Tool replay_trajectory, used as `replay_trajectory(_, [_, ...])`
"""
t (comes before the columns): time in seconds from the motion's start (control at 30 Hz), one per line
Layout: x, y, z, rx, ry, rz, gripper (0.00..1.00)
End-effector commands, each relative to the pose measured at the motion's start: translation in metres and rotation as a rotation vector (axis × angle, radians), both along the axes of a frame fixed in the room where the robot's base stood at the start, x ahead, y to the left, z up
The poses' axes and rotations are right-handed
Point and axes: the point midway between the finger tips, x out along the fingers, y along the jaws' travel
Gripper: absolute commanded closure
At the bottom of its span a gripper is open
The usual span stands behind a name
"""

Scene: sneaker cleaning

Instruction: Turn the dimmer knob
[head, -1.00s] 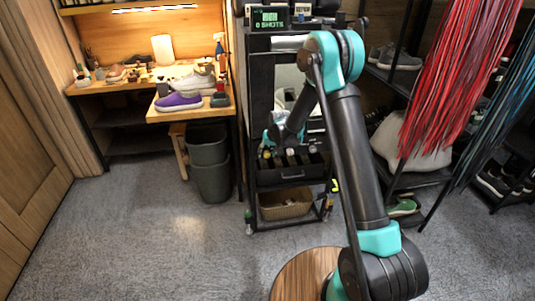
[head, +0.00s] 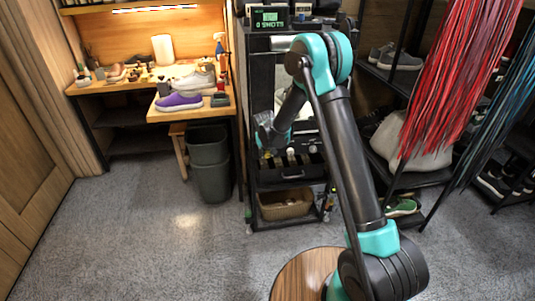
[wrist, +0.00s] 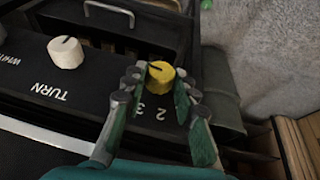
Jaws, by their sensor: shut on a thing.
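A yellow round knob (wrist: 161,74) with a dark pointer line stands on a black panel (wrist: 95,92) in the wrist view. The digits 2 and 3 are printed beside it. My gripper (wrist: 161,80) is shut on the yellow knob, one green-backed finger on each side. A white knob (wrist: 66,52) with a dark line sits to the left on the same panel, apart from my fingers, near the printed word TURN. Which knob is the dimmer is not labelled legibly.
The black cart (head: 251,165) has a drawer and a wicker basket (head: 285,204) low down. A shoe rack (head: 405,182) and hanging red laces (head: 455,75) are at the right. Floor in front is clear.

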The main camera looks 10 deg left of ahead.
Motion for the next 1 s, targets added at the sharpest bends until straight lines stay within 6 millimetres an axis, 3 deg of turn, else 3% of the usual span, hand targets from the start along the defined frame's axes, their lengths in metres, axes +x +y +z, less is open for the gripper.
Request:
replay_trajectory(0.5, [-0.0022, 0.0086, -0.0025, -0.385, -0.111, 0.003, 1.0])
replay_trajectory(1.0, [-0.0023, 0.0086, -0.0032, -0.518, -0.149, 0.0, 1.0])
